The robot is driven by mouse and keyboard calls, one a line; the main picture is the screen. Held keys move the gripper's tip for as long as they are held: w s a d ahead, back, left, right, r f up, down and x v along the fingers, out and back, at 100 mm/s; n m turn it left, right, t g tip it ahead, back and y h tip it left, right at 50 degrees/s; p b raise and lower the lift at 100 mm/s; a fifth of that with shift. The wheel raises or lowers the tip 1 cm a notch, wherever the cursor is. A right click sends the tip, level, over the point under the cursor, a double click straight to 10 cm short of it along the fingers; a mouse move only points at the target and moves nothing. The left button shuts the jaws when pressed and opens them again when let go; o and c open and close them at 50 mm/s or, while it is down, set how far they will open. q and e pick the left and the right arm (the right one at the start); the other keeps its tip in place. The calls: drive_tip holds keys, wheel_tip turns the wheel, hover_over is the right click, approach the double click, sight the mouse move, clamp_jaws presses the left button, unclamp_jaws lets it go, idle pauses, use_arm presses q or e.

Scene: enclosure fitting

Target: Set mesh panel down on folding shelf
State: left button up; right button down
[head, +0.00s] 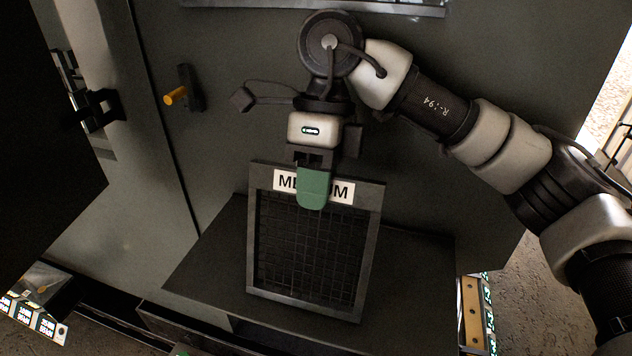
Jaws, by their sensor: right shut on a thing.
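The mesh panel (311,250) is a grey rectangular frame with dark wire mesh and a white label on its top edge, partly covered by a green gripper finger. My right gripper (313,187) is shut on the panel's top edge at the label. The panel hangs below the gripper, slightly tilted in the picture, in front of or over the dark folding shelf (415,270). I cannot tell whether its lower edge touches the shelf. The panel hides the middle of the shelf. My left gripper is not in view.
A dark cabinet wall (480,195) stands behind the shelf. A yellow-tipped handle (176,96) sticks out at the left. A dark door-like panel (40,150) fills the left edge. The shelf has bare surface on both sides of the mesh panel.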

drive_tip(key=shift+c, duration=1)
unclamp_jaws()
drive_tip(key=shift+r, duration=0.15)
drive_tip(key=shift+r+p, duration=2.9)
drive_tip(key=shift+r, duration=1.5)
